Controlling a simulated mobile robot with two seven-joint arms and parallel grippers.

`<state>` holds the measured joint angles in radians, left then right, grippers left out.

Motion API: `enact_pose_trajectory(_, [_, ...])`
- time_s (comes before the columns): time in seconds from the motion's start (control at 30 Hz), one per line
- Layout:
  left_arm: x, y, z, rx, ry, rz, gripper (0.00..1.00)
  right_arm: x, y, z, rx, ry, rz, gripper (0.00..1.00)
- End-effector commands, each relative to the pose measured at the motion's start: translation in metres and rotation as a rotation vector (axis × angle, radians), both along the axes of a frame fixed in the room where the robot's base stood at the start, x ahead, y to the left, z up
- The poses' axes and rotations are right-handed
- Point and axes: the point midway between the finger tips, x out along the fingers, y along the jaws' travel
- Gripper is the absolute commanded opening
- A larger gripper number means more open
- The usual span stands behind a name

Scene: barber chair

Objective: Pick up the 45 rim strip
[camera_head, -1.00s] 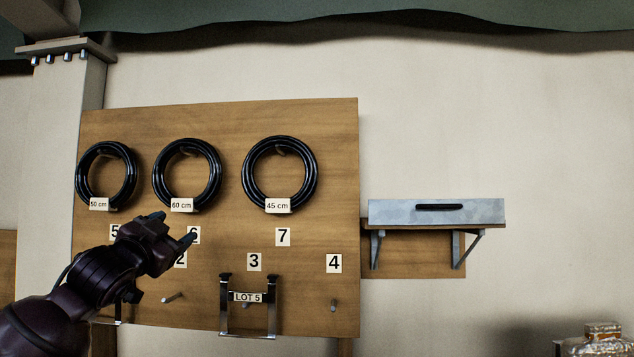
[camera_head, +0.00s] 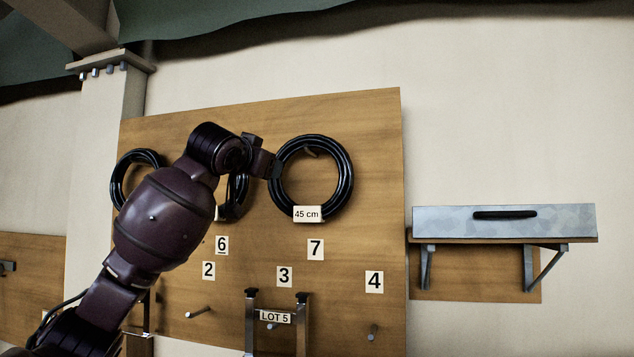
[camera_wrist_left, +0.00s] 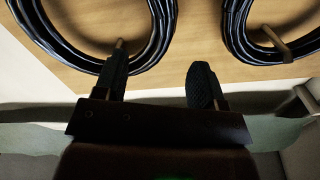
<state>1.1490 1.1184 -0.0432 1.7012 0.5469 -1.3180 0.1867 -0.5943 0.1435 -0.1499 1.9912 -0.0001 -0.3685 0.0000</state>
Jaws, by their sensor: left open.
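The 45 rim strip is a black coil (camera_head: 343,185) with a "45 cm" tag, hanging from a peg on the wooden board. My left gripper (camera_head: 266,160) is beside the coil's upper left edge in the head view. Whether it touches the coil cannot be told. In the left wrist view the two fingers of my left gripper (camera_wrist_left: 158,80) are apart with nothing held between them. That view looks upside down; the left coil (camera_wrist_left: 162,25), with its peg near one finger, appears to be the 45 strip. No tag shows there. My right gripper is not in view.
The 60 cm coil (camera_head: 238,195) is partly behind my left arm, and the 50 cm coil (camera_head: 118,180) hangs further left. Below are number labels, bare pegs (camera_head: 372,332) and a "LOT 5" holder (camera_head: 275,317). A grey box (camera_head: 460,222) sits on a wall shelf at right.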

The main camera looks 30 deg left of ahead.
Motion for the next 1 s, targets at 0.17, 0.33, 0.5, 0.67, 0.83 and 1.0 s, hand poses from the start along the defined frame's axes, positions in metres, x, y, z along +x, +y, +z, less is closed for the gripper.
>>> enact_pose_trajectory(0.17, [0.027, 0.005, 0.001, -0.003, 0.003, -0.002, 0.64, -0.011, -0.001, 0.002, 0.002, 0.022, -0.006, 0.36])
enact_pose_trajectory(0.33, [0.044, 0.010, 0.002, 0.000, 0.000, -0.002, 0.64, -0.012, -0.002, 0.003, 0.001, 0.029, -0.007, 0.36])
enact_pose_trajectory(0.5, [0.052, 0.012, 0.002, 0.001, 0.000, -0.001, 0.64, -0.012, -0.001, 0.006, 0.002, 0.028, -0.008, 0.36])
enact_pose_trajectory(0.67, [0.071, 0.019, 0.008, 0.000, 0.002, -0.002, 0.64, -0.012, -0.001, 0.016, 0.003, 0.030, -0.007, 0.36])
enact_pose_trajectory(0.83, [0.091, 0.024, 0.009, 0.001, 0.000, -0.003, 0.64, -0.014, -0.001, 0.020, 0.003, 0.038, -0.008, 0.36])
enact_pose_trajectory(1.0, [0.098, 0.026, 0.008, 0.002, -0.002, -0.003, 0.64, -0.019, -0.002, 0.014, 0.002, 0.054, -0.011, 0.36])
